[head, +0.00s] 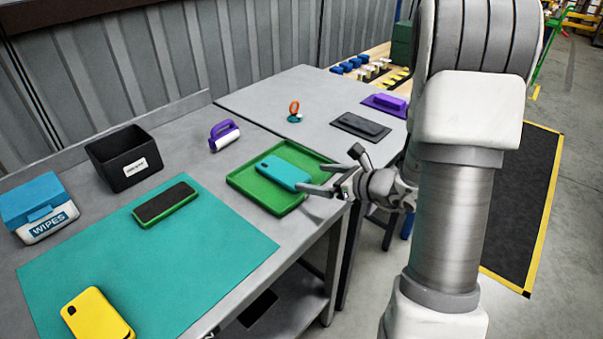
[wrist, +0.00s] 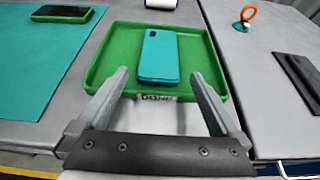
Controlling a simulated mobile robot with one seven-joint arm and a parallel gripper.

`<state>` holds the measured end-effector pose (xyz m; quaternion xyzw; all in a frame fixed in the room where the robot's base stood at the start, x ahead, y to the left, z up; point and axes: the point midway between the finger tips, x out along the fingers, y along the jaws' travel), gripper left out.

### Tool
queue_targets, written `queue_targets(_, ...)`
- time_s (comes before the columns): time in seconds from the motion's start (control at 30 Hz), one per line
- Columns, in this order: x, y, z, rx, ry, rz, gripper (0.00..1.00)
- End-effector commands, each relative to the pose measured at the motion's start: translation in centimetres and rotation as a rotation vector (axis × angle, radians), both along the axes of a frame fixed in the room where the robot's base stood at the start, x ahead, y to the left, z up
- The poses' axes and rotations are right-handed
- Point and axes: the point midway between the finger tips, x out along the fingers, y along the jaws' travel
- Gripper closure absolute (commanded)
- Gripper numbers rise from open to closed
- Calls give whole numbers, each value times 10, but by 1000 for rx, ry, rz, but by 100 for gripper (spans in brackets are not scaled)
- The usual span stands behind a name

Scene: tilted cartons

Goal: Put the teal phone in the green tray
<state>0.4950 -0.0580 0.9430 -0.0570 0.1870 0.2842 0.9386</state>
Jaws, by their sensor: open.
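The teal phone (head: 285,172) lies in the green tray (head: 240,182), back side up, in the head view. In the wrist view the phone (wrist: 158,55) lies flat on the floor of the tray (wrist: 101,62), near its middle, with its lower end toward the labelled near rim. My gripper (head: 322,180) is at the tray's right side in the head view. In the wrist view its two fingers (wrist: 160,82) are spread wide apart and open, with nothing between them touching the phone. The fingers hide parts of the tray's near corners.
A teal mat (head: 215,262) holds a green-edged dark phone (head: 165,204) and a yellow phone (head: 97,317). A black bin (head: 110,172), a wipes box (head: 35,205) and a purple-handled roller (head: 224,136) stand behind. A dark flat item (head: 360,126) lies on the adjoining table.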

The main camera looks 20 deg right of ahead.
Motion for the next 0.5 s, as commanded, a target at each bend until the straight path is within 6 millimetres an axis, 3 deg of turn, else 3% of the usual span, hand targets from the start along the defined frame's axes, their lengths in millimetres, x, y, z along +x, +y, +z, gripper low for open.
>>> queue_targets(0.13,-18,-13,10,-1,0,-2,0)
queue_targets(0.3,-28,-14,16,-8,-5,16,0)
queue_targets(0.37,-31,-7,22,-28,-15,53,0)
queue_targets(0.5,-49,30,45,-142,-67,239,0)
